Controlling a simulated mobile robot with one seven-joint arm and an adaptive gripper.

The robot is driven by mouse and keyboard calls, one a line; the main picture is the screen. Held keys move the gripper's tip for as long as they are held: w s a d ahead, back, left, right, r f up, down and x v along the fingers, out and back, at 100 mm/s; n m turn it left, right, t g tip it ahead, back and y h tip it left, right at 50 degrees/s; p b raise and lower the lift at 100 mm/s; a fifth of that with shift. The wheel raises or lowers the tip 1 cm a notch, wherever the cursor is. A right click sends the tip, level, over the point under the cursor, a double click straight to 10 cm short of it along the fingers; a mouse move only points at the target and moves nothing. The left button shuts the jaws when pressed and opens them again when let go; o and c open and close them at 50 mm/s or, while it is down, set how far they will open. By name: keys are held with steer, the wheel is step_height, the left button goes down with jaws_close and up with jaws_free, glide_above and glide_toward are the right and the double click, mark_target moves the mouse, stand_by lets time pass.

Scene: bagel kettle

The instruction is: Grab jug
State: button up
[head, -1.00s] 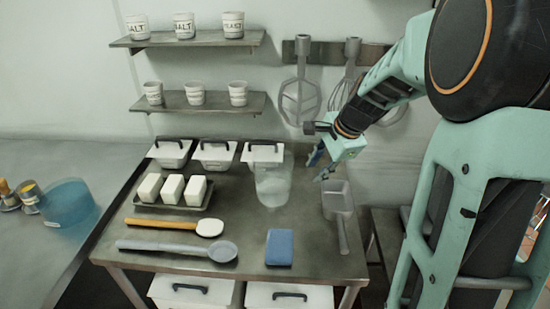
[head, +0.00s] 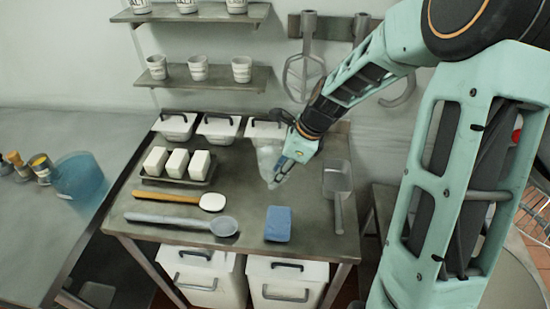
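The clear jug (head: 267,157) stands on the metal table (head: 190,225), in front of the right-hand lidded white container. My gripper (head: 279,176) is at the jug's right side and overlaps it in the picture, hiding part of it. The fingers are small and blend with the clear jug, so I cannot tell whether they touch it or how far apart they are.
A metal scoop (head: 338,180) lies just right of the jug. A blue block (head: 278,224) is in front of it. Lidded white containers (head: 219,130) stand behind. White blocks (head: 178,163) on a tray, a wooden-handled spatula (head: 165,196) and a grey spoon (head: 180,219) lie left.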

mark_target(271, 187)
steer(key=shift+p+x, duration=0.3)
steer(key=shift+x, duration=2.55)
steer(key=shift+s, duration=0.2)
steer(key=shift+c, duration=0.3)
jaws_close()
steer(key=shift+w, duration=0.1)
